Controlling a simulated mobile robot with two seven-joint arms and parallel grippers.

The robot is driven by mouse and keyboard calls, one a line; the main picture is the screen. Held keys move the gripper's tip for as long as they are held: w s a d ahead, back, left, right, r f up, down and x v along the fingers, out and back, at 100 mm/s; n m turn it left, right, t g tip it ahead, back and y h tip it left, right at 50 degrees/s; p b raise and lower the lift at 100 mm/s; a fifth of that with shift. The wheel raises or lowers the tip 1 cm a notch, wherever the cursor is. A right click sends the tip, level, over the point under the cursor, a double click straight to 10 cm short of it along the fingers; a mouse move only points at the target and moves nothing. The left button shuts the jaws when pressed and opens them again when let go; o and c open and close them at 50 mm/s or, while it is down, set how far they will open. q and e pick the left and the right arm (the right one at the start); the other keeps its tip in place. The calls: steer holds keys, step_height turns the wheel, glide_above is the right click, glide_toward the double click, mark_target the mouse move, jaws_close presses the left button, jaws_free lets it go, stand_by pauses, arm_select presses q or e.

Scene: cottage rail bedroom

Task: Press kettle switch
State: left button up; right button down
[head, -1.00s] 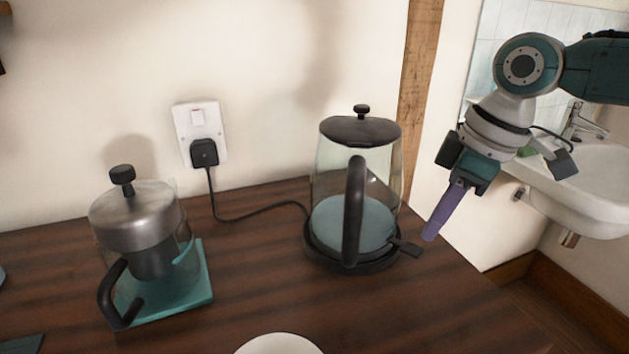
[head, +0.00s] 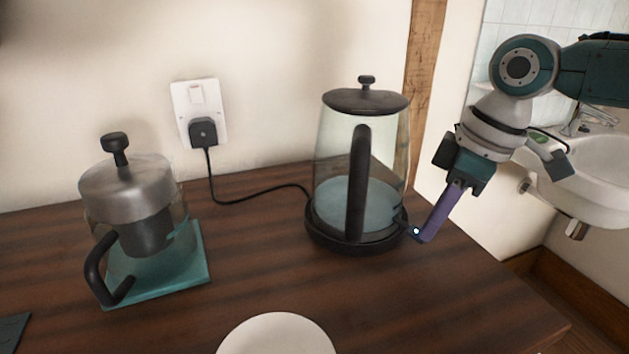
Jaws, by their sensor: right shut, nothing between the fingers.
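The glass kettle (head: 336,150) stands upright on its black base (head: 340,240) on the dark wooden top, its black handle facing me. There is bluish water inside. The switch (head: 405,228) sticks out at the base's right side, mostly hidden by my gripper; a small light (head: 416,231) glows at its outer end. My right gripper (head: 424,236) comes in from the right with its purple fingers shut and empty. The fingertips are at the switch's outer end and look to be touching it. My left gripper is not in view.
A French press (head: 128,190) stands on a teal mat (head: 190,278) at the left. A white round plate (head: 276,338) is at the front edge of view. The kettle's cord (head: 245,200) runs to a wall socket (head: 183,100). A basin (head: 590,195) lies beyond the right edge.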

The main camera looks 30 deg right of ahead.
steer(key=shift+s+d+r+p, duration=0.4)
steer(key=shift+s+p, duration=0.15)
steer(key=shift+p, duration=0.4)
steer(key=shift+s+d+r+p, duration=0.35)
steer(key=shift+s+p, duration=0.2)
steer(key=shift+p, duration=0.35)
steer(key=shift+s+d, duration=0.15)
steer(key=shift+f, duration=0.2)
steer(key=p+v, duration=0.1)
steer(key=v, duration=0.9)
